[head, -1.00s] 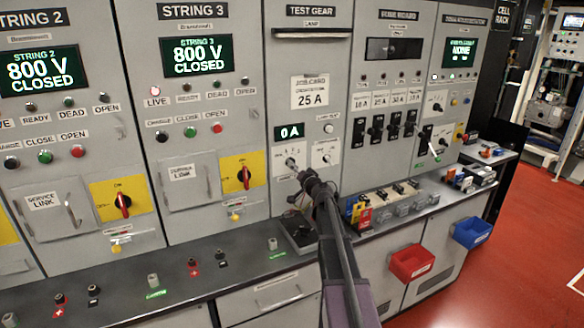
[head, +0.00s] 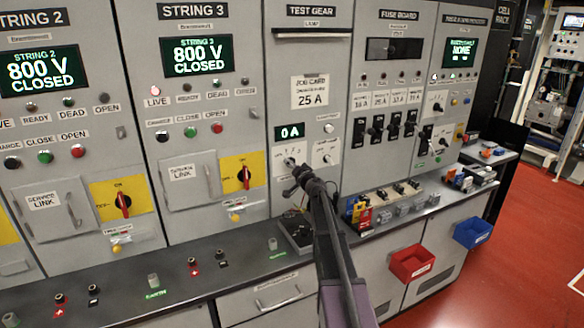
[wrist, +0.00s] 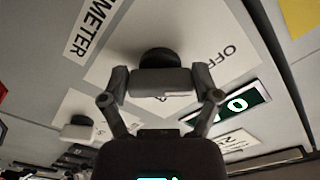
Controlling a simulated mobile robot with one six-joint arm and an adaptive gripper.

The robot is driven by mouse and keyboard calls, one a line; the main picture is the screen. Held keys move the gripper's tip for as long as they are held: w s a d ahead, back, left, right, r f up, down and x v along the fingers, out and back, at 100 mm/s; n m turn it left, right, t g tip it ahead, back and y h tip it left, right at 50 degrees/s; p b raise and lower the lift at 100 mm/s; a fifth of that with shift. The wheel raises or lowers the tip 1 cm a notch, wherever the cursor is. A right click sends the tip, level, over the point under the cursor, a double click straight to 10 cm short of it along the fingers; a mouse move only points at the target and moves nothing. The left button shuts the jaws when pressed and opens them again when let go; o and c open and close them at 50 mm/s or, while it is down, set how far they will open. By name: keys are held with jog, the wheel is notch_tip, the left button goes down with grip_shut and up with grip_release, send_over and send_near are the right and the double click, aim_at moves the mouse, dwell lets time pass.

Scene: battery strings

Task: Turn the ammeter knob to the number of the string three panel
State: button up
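The ammeter knob (head: 290,162) is on the test gear panel, under the green 0 A display (head: 289,132). In the wrist view its dark body (wrist: 158,58) stands on a white plate with the word OFF at its right. My gripper (head: 294,182) is just in front of and below the knob in the head view. In the wrist view my fingers (wrist: 160,84) are spread, with a grey bar between them; contact is unclear. Which mark the knob points to is unreadable. The String 3 panel (head: 194,12) reads 800 V CLOSED, with the LIVE lamp lit.
A second selector knob (head: 327,158) is right of the ammeter knob. A job card (head: 310,92) reads 25 A. A narrow bench (head: 215,262) runs below the panels with terminals and small parts. Red (head: 411,264) and blue (head: 472,233) bins hang at the right; red floor beyond is clear.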

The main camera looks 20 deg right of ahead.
jog(key=shift+m, duration=0.4)
jog(key=m, duration=0.3)
jog(key=shift+r, duration=0.1)
jog(key=m, duration=0.5)
jog(key=shift+a+r, duration=0.1)
jog(key=m, duration=0.4)
jog(key=shift+r+m+p, duration=0.15)
jog(key=shift+m+p, duration=0.15)
jog(key=m, duration=0.4)
jog(key=shift+m, duration=0.3)
jog(key=o, duration=1)
jog(key=shift+c, duration=0.2)
